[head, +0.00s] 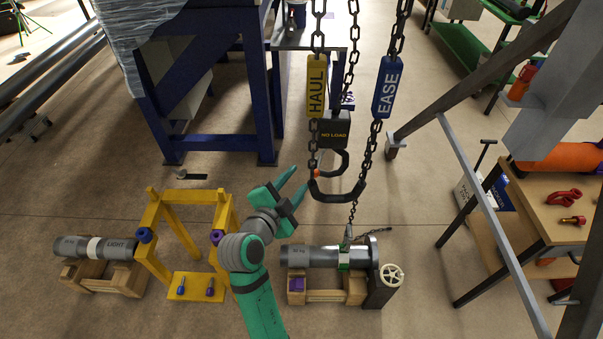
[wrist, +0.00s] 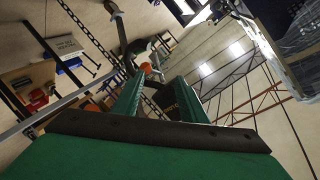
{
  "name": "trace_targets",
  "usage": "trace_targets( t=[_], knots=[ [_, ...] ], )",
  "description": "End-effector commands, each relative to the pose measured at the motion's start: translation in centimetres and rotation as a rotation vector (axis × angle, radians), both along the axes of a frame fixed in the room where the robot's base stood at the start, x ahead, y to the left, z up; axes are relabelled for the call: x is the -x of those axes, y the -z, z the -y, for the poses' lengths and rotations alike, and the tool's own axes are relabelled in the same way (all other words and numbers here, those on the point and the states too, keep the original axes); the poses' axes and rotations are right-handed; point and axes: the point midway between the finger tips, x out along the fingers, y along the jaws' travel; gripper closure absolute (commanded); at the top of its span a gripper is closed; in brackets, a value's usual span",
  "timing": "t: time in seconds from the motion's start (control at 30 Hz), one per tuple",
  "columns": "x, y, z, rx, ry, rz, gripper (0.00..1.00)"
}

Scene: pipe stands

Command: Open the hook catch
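A dark hook (head: 344,163) hangs under the black block marked NO LOAD (head: 334,130). A small orange-red piece, which looks like the catch (head: 316,173), shows at the hook's left side. It appears as an orange spot in the wrist view (wrist: 146,68), close to the fingertips. My gripper (head: 301,180) is open and empty, just left of the hook, its two green fingers spread and pointing towards it. In the wrist view my gripper (wrist: 158,85) also shows its fingers apart, with the dark block partly visible between them. I cannot tell whether a finger touches the catch.
Chains with a yellow HAUL tag (head: 317,86) and a blue EASE tag (head: 387,87) hang beside the block. A grey pipe (head: 308,256) lies on a wooden stand below. A yellow frame (head: 182,193) stands left.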

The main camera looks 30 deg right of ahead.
Motion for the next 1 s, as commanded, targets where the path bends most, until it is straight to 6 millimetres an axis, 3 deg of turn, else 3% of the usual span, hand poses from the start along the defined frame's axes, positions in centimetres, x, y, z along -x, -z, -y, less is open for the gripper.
trace_targets(
  t=[0.2,0.4,0.83,1.0],
  knots=[
    [1.6,-0.6,-1.9,-0.001,0.000,-0.001,0.61],
    [1.8,-0.6,-2.8,-0.002,-0.009,-0.001,0.61],
    [1.8,-0.6,-2.5,-0.001,-0.005,-0.002,0.61],
    [2.2,1.1,-3.4,0.027,-0.062,-0.047,0.61]
  ],
)
